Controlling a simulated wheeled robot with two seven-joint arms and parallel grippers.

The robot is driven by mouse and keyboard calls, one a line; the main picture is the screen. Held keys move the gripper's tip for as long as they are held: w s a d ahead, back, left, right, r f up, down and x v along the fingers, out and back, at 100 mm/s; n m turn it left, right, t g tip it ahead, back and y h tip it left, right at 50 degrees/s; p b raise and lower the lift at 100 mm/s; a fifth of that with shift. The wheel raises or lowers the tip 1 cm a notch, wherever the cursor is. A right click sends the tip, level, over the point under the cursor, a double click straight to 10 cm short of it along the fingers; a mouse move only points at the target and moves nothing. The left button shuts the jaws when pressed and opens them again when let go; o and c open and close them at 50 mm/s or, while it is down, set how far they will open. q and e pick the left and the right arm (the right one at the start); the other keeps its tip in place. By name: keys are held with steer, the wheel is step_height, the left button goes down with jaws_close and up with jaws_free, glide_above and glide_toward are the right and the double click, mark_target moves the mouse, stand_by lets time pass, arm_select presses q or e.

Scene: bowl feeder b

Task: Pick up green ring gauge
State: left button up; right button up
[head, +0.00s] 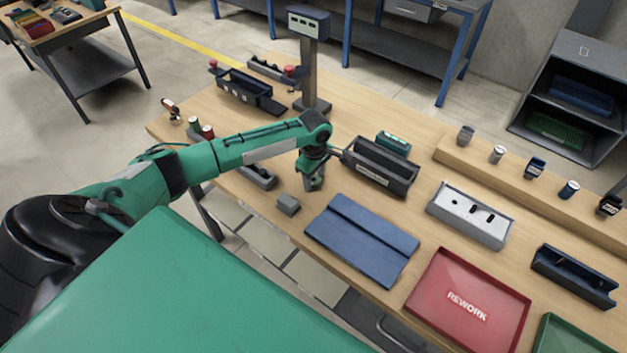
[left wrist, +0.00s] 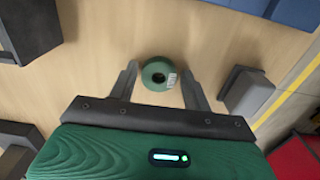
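The green ring gauge (left wrist: 158,74) is a short round ring with a dark hole and a small pale label. In the left wrist view it sits on the wooden table between the two fingers of my left gripper (left wrist: 160,80). The fingers are apart, with a gap on each side of the ring, so the gripper is open. In the head view my left gripper (head: 314,184) points down over the table, left of the blue mat, and hides the ring. My right gripper is in neither view.
A small grey block (head: 288,205) stands close to my left gripper; it also shows in the left wrist view (left wrist: 247,92). A blue mat (head: 362,240) lies to the right. A dark bin (head: 380,165) stands behind. A red rework tray (head: 467,303) is at the front right.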

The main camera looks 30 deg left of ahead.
arm_select(q)
steer(key=c, duration=0.7)
steer(key=shift+r, duration=0.15)
